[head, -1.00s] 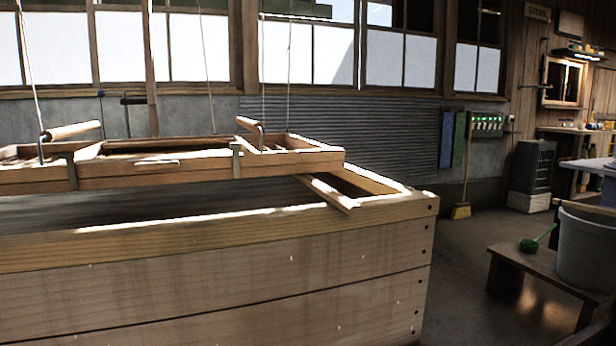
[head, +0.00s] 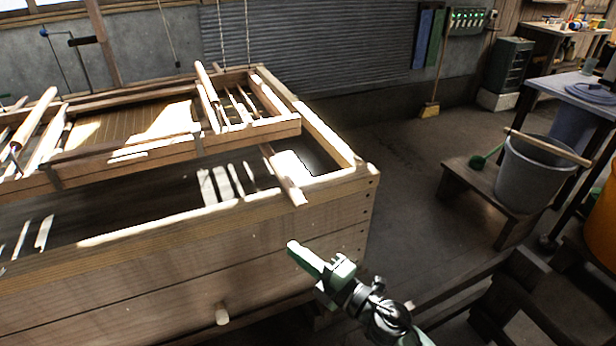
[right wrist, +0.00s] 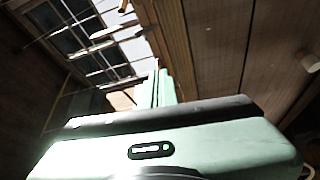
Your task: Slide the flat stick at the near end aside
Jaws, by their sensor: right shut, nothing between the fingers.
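The flat stick (head: 289,187) is a narrow pale wooden strip at the right end of the big wooden vat (head: 180,268). It lies across the vat's front rim, with one end sticking out over the front and the other reaching back under the hanging mould (head: 230,137). My right gripper (head: 293,247) is in front of the vat, below the stick and apart from it, with its green fingers together and empty. Its fingers (right wrist: 163,88) also show in the right wrist view, beside the vat's planks. My left gripper is not in view.
The mould hangs on cords above the vat. A round wooden peg (head: 222,314) juts from the vat's front. To the right, a low bench (head: 480,195) bears a grey bucket (head: 535,175) with a stick across it. Open floor lies between vat and bench.

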